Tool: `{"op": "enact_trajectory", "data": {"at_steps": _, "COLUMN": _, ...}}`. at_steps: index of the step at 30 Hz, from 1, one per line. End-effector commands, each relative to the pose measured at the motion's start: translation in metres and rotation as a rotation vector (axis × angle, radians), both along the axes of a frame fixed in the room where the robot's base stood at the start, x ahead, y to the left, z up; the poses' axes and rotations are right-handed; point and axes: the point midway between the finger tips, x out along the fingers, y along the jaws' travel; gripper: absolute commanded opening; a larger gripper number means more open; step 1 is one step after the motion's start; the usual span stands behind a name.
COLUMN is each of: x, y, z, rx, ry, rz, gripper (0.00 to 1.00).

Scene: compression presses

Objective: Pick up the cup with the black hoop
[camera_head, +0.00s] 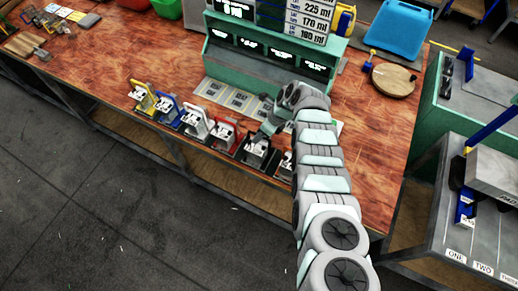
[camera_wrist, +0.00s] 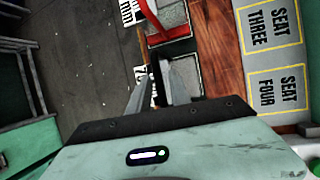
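The cup with the black hoop (camera_head: 255,152) stands near the front edge of the wooden bench, just right of the cup with the red hoop (camera_head: 223,135). In the wrist view, a dark upright strip, apparently the black hoop (camera_wrist: 157,78), shows between my fingers, and a grey surface lies to its right. My gripper (camera_head: 259,137) points down over this cup; in the wrist view the gripper (camera_wrist: 160,78) has its two fingers apart. Whether either finger touches the hoop cannot be told. The fingers hide part of the cup.
Cups with white (camera_head: 196,126), blue (camera_head: 168,112) and yellow (camera_head: 143,99) hoops stand in a row to the left. Another cup (camera_head: 284,166) stands close on the right, partly behind my arm. Marked seat cards (camera_wrist: 272,32) lie behind the row. A green display stand (camera_head: 265,75) rises behind.

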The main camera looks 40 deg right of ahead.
Motion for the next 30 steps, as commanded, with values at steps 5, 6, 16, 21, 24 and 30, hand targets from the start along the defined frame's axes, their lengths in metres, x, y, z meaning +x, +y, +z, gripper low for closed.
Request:
{"op": "enact_trajectory", "data": {"at_steps": 5, "x": 0.0, "y": 0.0, "z": 0.0, "rx": 0.0, "ry": 0.0, "rz": 0.0, "gripper": 0.09}}
{"op": "enact_trajectory", "data": {"at_steps": 6, "x": -0.0001, "y": -0.0001, "z": 0.0001, "rx": 0.0, "ry": 0.0, "rz": 0.0, "gripper": 0.06}}
{"op": "enact_trajectory", "data": {"at_steps": 16, "x": -0.0001, "y": -0.0001, "z": 0.0001, "rx": 0.0, "ry": 0.0, "rz": 0.0, "gripper": 0.0}}
{"op": "enact_trajectory", "data": {"at_steps": 21, "x": -0.0001, "y": -0.0001, "z": 0.0001, "rx": 0.0, "ry": 0.0, "rz": 0.0, "gripper": 0.0}}
{"op": "enact_trajectory", "data": {"at_steps": 24, "x": -0.0001, "y": -0.0001, "z": 0.0001, "rx": 0.0, "ry": 0.0, "rz": 0.0, "gripper": 0.0}}
{"op": "enact_trajectory", "data": {"at_steps": 30, "x": -0.0001, "y": -0.0001, "z": 0.0002, "rx": 0.0, "ry": 0.0, "rz": 0.0, "gripper": 0.0}}
